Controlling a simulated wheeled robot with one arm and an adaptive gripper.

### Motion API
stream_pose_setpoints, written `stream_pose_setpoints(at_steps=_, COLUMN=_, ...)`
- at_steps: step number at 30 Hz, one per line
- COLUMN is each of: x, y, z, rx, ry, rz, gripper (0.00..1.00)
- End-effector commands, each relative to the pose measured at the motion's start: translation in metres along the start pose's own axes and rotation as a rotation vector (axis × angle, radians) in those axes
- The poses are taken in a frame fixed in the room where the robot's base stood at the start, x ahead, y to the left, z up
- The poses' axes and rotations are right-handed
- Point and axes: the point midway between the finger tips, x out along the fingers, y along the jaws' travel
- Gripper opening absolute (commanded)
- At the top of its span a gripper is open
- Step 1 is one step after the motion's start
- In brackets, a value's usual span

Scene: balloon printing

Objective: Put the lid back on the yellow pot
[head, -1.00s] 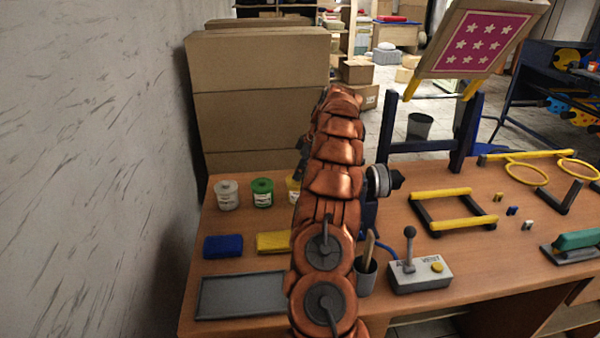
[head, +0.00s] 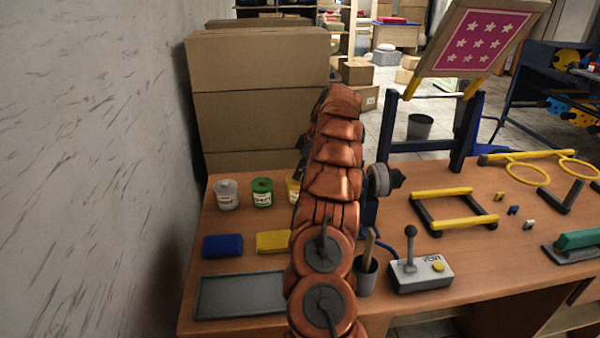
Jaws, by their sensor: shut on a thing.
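The yellow pot (head: 293,189) stands on the table in the head view, and only its left side shows past my copper arm. Its rim is mostly hidden, so I cannot see how the lid lies against it. My gripper (head: 301,168) is a dark shape at the left edge of my arm, just above the yellow pot. Its fingertips are mostly hidden. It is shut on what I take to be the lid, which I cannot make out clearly.
A grey pot (head: 227,195) and a green pot (head: 262,192) stand left of the yellow one. Blue (head: 222,246) and yellow (head: 273,242) pads and a grey tray (head: 240,296) lie nearer. A control box (head: 420,274) and a cup (head: 366,278) stand right of my arm.

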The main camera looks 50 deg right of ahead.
Motion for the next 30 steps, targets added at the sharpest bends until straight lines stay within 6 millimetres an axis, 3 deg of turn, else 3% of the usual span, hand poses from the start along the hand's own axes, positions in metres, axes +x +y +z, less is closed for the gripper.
stream_pose_setpoints(at_steps=9, x=-0.0003, y=-0.0001, z=-0.0001, rx=0.000, ry=0.000, rz=0.000, gripper=0.00)
stream_pose_setpoints(at_steps=10, x=-0.0003, y=-0.0001, z=-0.0001, rx=0.000, ry=0.000, rz=0.000, gripper=0.22)
stream_pose_setpoints(at_steps=18, x=-0.0003, y=-0.0001, z=-0.0001, rx=0.000, ry=0.000, rz=0.000, gripper=0.50)
stream_pose_setpoints(at_steps=24, x=-0.0003, y=-0.0001, z=-0.0001, rx=0.000, ry=0.000, rz=0.000, gripper=0.50)
stream_pose_setpoints(at_steps=30, x=-0.0002, y=-0.0001, z=-0.0001, rx=0.000, ry=0.000, rz=0.000, gripper=0.70)
